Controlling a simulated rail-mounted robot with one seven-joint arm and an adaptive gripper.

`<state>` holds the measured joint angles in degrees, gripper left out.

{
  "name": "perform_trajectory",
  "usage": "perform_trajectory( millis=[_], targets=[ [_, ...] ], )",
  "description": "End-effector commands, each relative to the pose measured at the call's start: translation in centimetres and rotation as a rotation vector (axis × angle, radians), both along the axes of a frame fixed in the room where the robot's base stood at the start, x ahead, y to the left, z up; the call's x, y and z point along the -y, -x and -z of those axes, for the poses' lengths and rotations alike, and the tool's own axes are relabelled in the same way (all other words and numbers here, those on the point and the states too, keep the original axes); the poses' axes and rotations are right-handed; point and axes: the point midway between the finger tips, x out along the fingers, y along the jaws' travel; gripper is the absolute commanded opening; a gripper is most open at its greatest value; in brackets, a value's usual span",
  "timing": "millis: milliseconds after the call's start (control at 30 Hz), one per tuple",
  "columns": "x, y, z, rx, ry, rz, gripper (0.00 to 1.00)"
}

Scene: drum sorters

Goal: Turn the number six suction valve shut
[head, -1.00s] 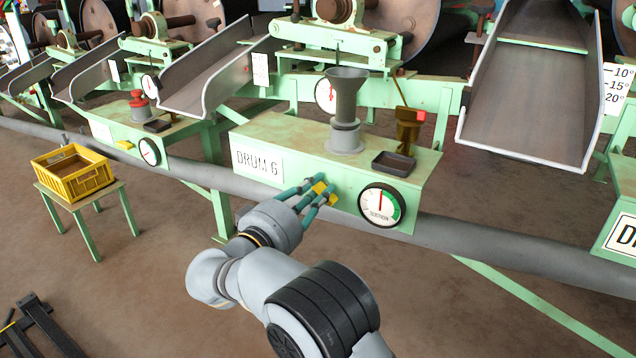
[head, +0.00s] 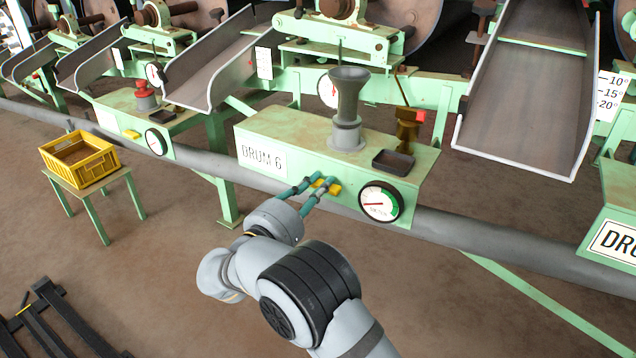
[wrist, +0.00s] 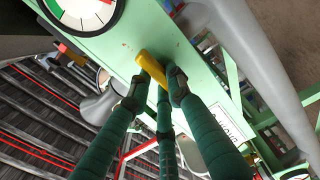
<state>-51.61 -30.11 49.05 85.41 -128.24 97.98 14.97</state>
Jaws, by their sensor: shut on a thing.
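The yellow valve handle (head: 335,188) is on the front face of the green box marked DRUM 6 (head: 225,135), left of the suction gauge (head: 381,203). My gripper (head: 318,183), with teal fingers, is shut on the handle. The handle lies roughly along the box's lower edge. The gauge needle points left, away from the green band. In the wrist view the handle (wrist: 153,66) sits between the fingertips (wrist: 156,82), which hide part of it. The gauge also shows at the top of the wrist view (wrist: 84,10).
A grey funnel (head: 348,105) and a black tray (head: 393,160) stand on the box. A grey pipe (head: 480,230) runs just below. A yellow crate (head: 80,165) sits on a stand at the left. A neighbouring box with another yellow handle (head: 131,134) is at the left.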

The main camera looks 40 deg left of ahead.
Motion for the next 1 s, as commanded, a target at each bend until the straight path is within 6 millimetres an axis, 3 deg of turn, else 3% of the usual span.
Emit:
perform_trajectory(
  millis=[400, 433, 733, 1000],
  targets=[
    [0.0, 0.06, 0.09, -0.001, 0.008, 0.0, 0.0],
    [-0.01, 0.06, 0.09, -0.001, 0.008, 0.0, 0.19],
    [-0.01, 0.03, 0.05, 0.0, 0.007, 0.0, 0.37],
    [-0.01, 0.05, 0.03, 0.0, 0.006, 0.0, 0.38]
  ],
)
